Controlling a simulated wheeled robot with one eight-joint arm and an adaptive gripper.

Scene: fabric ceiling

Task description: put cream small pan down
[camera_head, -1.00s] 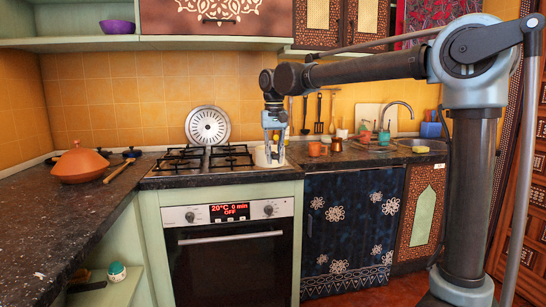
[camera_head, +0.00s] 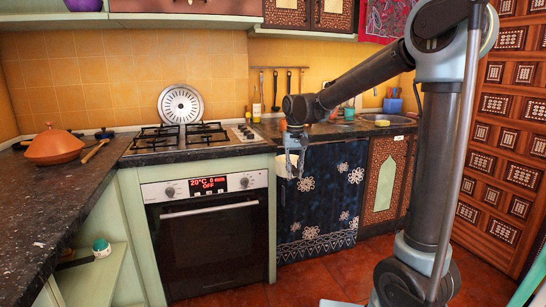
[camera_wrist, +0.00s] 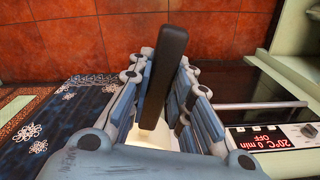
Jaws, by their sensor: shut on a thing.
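The cream small pan (camera_head: 284,167) hangs in front of the patterned blue curtain, just below the counter edge and right of the oven. It is mostly hidden behind my gripper (camera_head: 294,162). In the wrist view, the pan's black handle (camera_wrist: 165,75) stands between the fingers of my gripper (camera_wrist: 163,68), which is shut on it. Part of the cream body (camera_wrist: 150,138) shows below the handle. The pan is clear of the counter, and no surface touches it that I can see.
The counter (camera_head: 53,190) runs left and back. The hob (camera_head: 180,137) sits above the oven (camera_head: 210,245), with a round metal lid (camera_head: 181,104) behind it. An orange tagine (camera_head: 54,147) and a wooden spoon (camera_head: 95,151) lie left. The blue curtain (camera_head: 328,200) and red floor (camera_head: 330,270) are close.

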